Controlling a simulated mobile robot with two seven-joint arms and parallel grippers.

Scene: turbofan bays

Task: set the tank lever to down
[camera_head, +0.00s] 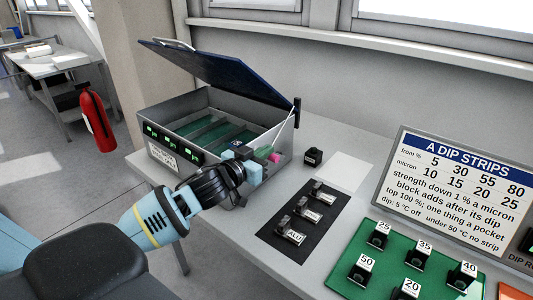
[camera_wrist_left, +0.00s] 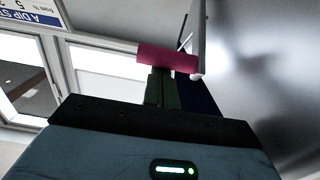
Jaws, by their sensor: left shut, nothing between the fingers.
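The tank (camera_head: 205,125) is a grey open box with a raised dark blue lid, standing on the bench. A small pink grip (camera_head: 274,157), which looks like the tank lever's handle, shows at its front right side. In the left wrist view the pink bar (camera_wrist_left: 167,57) lies crosswise at the fingertips, beside a pale upright part. My left gripper (camera_head: 252,164) is shut and empty, close by the tank's right side. Its fingers (camera_wrist_left: 162,82) end at the pink bar; I cannot tell whether they touch it. The lever's pivot is hidden. My right gripper is not in view.
A dark mat (camera_head: 303,216) with several labelled blocks lies right of the tank. A green board (camera_head: 390,270) with numbered blocks and a dip strips sign (camera_head: 450,195) are farther right. A red fire extinguisher (camera_head: 96,118) stands at left. A pale sheet (camera_head: 344,172) lies on the bench.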

